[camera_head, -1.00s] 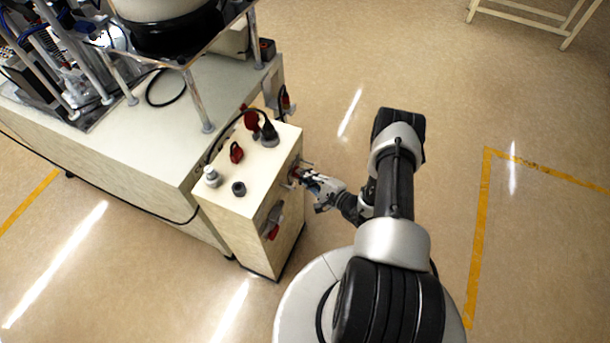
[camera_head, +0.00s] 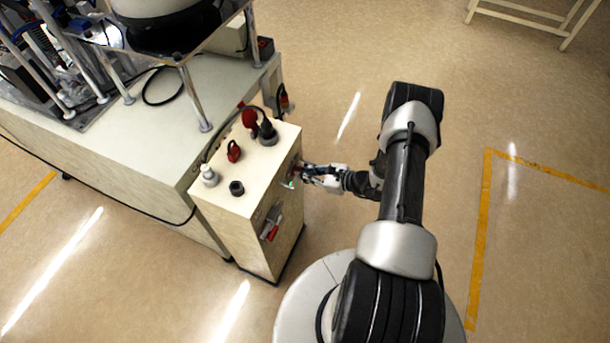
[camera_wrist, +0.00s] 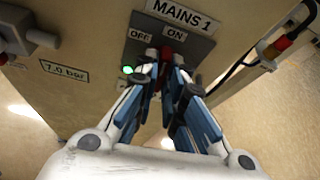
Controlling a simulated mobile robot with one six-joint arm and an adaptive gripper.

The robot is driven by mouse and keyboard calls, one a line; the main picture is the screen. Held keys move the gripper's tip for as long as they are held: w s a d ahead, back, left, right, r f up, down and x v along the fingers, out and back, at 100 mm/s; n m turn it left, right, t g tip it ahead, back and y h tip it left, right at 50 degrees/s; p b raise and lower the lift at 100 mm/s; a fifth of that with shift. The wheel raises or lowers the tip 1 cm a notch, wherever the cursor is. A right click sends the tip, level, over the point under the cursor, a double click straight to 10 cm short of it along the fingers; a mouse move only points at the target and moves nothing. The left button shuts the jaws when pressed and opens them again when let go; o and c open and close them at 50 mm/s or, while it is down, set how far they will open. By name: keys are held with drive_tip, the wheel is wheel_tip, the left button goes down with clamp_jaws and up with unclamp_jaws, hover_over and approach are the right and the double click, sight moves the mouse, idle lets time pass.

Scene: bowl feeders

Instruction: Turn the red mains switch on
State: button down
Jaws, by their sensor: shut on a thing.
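In the wrist view, the grey plate (camera_wrist: 200,48) marked MAINS 1 carries the labels OFF on the left and ON on the right. The red mains switch (camera_wrist: 166,54) shows just below the ON label, partly hidden by the fingertips. My gripper (camera_wrist: 165,70) is shut on it, one finger on each side. A green light (camera_wrist: 127,70) glows on the left of the plate, below OFF. In the head view, my gripper (camera_head: 300,173) reaches from the right to the cabinet's side, and the switch is mostly hidden there.
The cream cabinet (camera_head: 240,225) has a red knob (camera_head: 234,151) and several fittings on top. A red-handled part (camera_head: 271,228) sits on its side below my gripper. A cable with a red connector (camera_wrist: 275,47) hangs right of the plate.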

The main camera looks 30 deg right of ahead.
drive_tip(key=shift+m, duration=0.4)
drive_tip(key=shift+y+b, duration=0.3)
drive_tip(key=c, duration=1.7)
unclamp_jaws()
drive_tip(key=shift+d, duration=0.1)
drive_tip(key=v, duration=1.2)
drive_tip(key=shift+w+r, duration=0.15)
drive_tip(key=shift+r, duration=0.1)
